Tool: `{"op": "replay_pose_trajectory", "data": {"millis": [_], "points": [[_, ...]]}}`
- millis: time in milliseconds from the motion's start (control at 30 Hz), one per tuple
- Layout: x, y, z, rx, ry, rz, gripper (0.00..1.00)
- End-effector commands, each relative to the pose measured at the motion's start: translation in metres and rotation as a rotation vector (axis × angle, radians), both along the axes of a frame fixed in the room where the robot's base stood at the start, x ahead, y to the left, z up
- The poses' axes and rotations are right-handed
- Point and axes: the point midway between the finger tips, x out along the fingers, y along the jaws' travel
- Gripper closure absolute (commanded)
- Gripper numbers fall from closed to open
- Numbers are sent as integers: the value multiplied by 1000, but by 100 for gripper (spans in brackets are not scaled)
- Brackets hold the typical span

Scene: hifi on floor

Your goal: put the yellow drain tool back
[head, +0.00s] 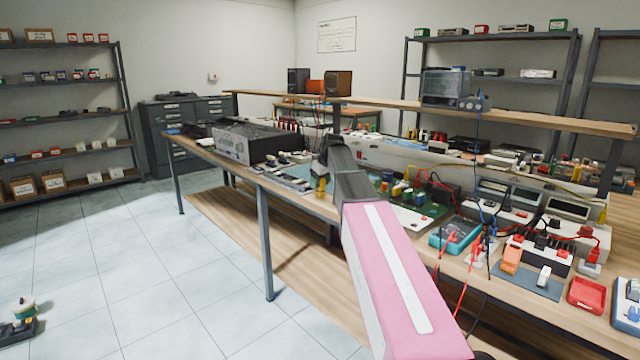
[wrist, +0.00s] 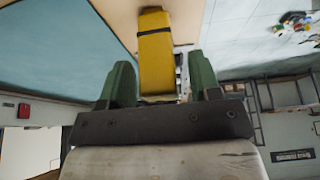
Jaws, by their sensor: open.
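A yellow block-like tool with a dark band (wrist: 156,50) is in the wrist view, over pale wood beside a blue-green mat (wrist: 45,45). I take it to be the drain tool. My gripper (wrist: 160,78) is open, with its two green fingers on either side of the tool's near end. I cannot tell whether they touch it. In the head view my gripper (head: 328,158) is over the bench's front part, and a small yellow piece (head: 321,187) shows just below it. My arm hides part of the bench there.
The wooden workbench (head: 222,158) carries a large dark amplifier-like box (head: 248,142), a teal meter (head: 455,235) with red leads, and a red tray (head: 587,295). A raised shelf (head: 400,103) runs behind. The tiled floor (head: 130,260) at left is mostly clear.

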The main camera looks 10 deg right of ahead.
Motion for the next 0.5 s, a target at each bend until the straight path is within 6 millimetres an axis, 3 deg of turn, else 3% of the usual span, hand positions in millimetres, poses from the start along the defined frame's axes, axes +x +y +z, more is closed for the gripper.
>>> {"op": "replay_pose_trajectory", "data": {"millis": [167, 500], "points": [[-8, -5, 21, 0, -1, 0, 43], [-28, -19, 80, 0, -3, -1, 43]]}}
